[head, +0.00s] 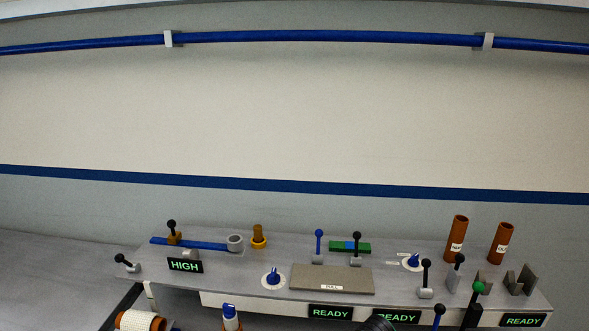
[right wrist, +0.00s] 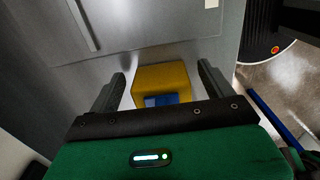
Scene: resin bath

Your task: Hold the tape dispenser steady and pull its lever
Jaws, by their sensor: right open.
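I cannot pick out the tape dispenser for certain. A white roll with orange rims (head: 137,320) is cut off at the lower left of the head view. In the right wrist view my right gripper (right wrist: 160,72) is open. A yellow block (right wrist: 165,76) with a blue part (right wrist: 160,100) shows between its fingers; I cannot tell whether they touch it. My left gripper is not in view.
The grey console (head: 215,272) carries a HIGH display (head: 185,266), several READY displays (head: 331,312), a flat plate (head: 332,279) and two brown tubes. The grey surface (head: 50,270) to the left is clear. A blue rail (head: 330,37) runs along the wall.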

